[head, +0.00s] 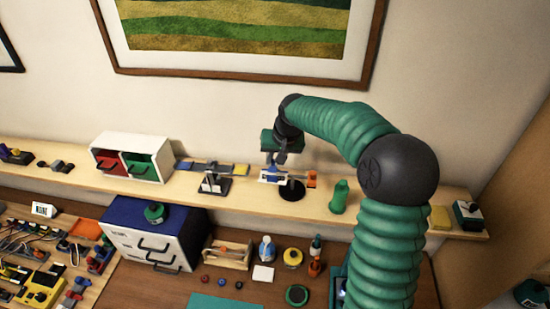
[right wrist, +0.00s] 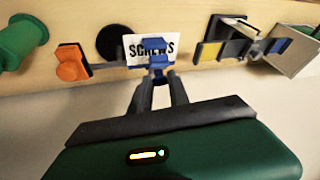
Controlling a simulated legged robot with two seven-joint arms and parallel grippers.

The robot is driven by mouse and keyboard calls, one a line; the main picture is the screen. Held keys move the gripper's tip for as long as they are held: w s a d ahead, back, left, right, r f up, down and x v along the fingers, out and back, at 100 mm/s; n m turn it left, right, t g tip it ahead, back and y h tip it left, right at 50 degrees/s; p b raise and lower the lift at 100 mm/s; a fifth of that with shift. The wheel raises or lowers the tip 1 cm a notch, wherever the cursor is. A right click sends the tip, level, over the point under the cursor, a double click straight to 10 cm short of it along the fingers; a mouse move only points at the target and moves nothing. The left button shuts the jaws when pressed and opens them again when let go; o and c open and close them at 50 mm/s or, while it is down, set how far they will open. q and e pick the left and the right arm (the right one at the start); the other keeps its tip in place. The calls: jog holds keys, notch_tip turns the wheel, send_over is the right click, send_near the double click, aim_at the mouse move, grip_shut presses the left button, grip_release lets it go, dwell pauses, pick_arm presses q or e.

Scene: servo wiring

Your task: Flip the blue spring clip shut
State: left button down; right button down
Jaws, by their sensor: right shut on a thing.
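The blue spring clip (right wrist: 157,62) is at the shelf, in front of a white card (right wrist: 136,48) lettered "SCREWS". It shows small in the head view (head: 270,174), beside a black round base (head: 292,190) and an orange clamp piece (head: 311,179). My right gripper (right wrist: 158,88) is shut on the blue clip, its two dark fingers reaching it from the wall side. In the head view the right gripper (head: 277,158) comes down from above the shelf. The fingers partly cover the clip, and I cannot tell how its lever stands. My left gripper is not in view.
A green bottle-like thing (head: 339,196) stands on the shelf right of the clip. A small stand (head: 214,181) and a white box with red and green drawers (head: 133,157) are to the left. The desk below holds a blue-topped drawer cabinet (head: 153,233) and several small items.

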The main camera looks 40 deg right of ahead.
jog(key=shift+s+f, duration=0.15)
jog(key=shift+f, duration=0.15)
jog(key=shift+a, duration=0.15)
jog(key=c, duration=1.4)
grip_release()
jog(key=shift+o, duration=0.7)
jog(key=shift+w, duration=0.2)
jog(key=shift+w+d, duration=0.2)
jog(key=shift+d, duration=0.05)
jog(key=b+v, duration=0.5)
jog(key=v, duration=1.1)
jog(key=shift+r, duration=0.4)
jog(key=shift+s+d+f, duration=0.1)
jog(key=shift+d, duration=0.1)
